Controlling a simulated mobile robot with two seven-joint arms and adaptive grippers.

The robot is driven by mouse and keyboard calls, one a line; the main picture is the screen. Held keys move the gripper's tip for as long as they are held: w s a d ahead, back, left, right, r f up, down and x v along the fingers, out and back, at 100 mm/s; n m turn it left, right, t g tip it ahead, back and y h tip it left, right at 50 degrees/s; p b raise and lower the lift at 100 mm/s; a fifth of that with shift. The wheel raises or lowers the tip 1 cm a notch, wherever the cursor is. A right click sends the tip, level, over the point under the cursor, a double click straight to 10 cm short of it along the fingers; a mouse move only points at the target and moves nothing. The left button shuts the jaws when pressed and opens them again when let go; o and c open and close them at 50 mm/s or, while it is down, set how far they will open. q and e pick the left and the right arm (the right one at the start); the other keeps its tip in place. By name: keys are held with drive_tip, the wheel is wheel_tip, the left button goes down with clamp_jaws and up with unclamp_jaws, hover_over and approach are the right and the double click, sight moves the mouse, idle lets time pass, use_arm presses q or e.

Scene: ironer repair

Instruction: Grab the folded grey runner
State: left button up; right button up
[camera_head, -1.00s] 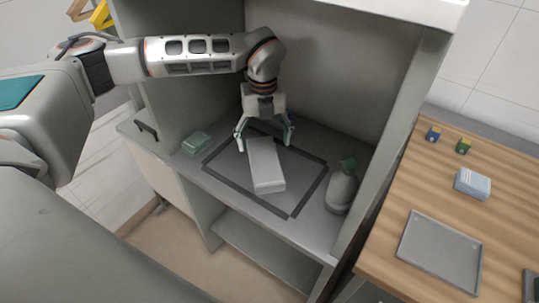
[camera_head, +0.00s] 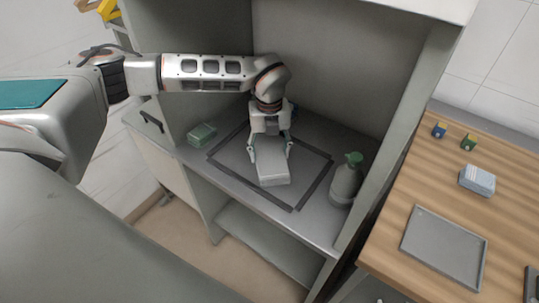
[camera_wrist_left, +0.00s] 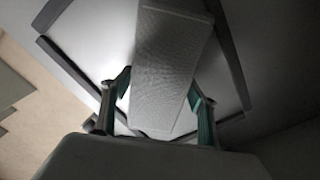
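The folded grey runner (camera_head: 273,168) is a pale, flat oblong block lying inside a dark rectangular outline on the cabinet shelf. My left gripper (camera_head: 270,150) reaches down over its far part, one finger along each long side. In the left wrist view the runner (camera_wrist_left: 168,70) lies between the green-padded fingertips (camera_wrist_left: 159,84), which meet its edges, and it sits slightly turned to them. The fingers look shut on it. The runner appears to rest on the shelf, though its underside is hidden. My right gripper is not in view.
Cabinet walls enclose the arm. The wooden table (camera_head: 405,196) at right holds a grey tray (camera_head: 443,247), a pale folded stack (camera_head: 477,180) and two small blocks.

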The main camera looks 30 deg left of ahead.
use_arm(q)
drive_tip(key=shift+c, duration=0.9)
drive_tip(key=shift+r, duration=0.1)
